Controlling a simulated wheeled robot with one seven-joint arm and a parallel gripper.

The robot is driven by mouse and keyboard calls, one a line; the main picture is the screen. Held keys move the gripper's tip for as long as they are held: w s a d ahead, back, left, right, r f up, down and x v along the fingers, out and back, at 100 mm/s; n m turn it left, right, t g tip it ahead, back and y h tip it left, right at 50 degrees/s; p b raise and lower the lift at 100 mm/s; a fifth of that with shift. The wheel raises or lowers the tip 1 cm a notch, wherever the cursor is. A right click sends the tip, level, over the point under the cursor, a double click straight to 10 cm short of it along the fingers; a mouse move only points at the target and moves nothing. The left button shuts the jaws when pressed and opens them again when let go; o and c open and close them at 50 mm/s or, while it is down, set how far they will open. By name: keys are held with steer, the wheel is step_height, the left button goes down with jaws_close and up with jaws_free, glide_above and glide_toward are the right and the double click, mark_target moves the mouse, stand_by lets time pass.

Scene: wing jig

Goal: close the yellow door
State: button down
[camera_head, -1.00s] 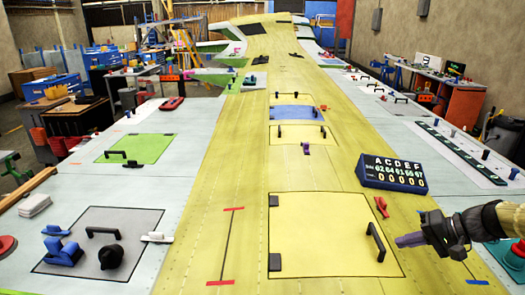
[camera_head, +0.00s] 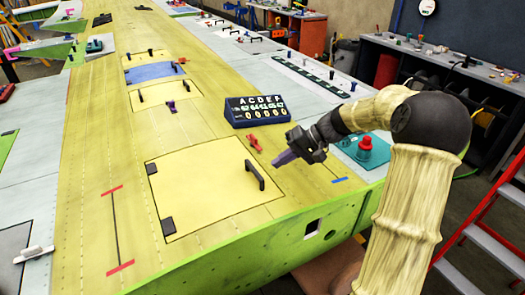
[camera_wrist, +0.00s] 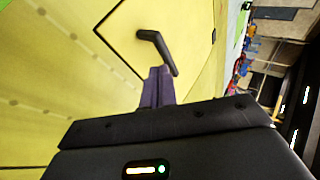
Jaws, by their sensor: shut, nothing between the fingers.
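The yellow door (camera_head: 205,185) is a large panel in the yellow wing skin. It looks flat in its frame, with a thin dark outline; I cannot tell if it is slightly raised. Two black hinges are on its left side, and its black bar handle (camera_head: 255,175) is near the right edge. My gripper (camera_head: 281,160) is just right of the handle, its purple fingers pointing towards it. In the wrist view, the fingers (camera_wrist: 158,86) are together and empty, and the handle (camera_wrist: 156,50) is right beyond their tips. Contact with the handle cannot be told.
Smaller yellow (camera_head: 165,94) and blue (camera_head: 154,72) panels lie farther back. A red knob on a teal plate (camera_head: 365,148) is right of my gripper. The green wing edge runs in front.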

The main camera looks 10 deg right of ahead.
steer(key=b+v, duration=0.1)
steer(key=v, duration=0.9)
steer(key=shift+w+d+f+b, duration=0.2)
steer(key=shift+d+b, duration=0.15)
steer(key=shift+d, duration=0.3)
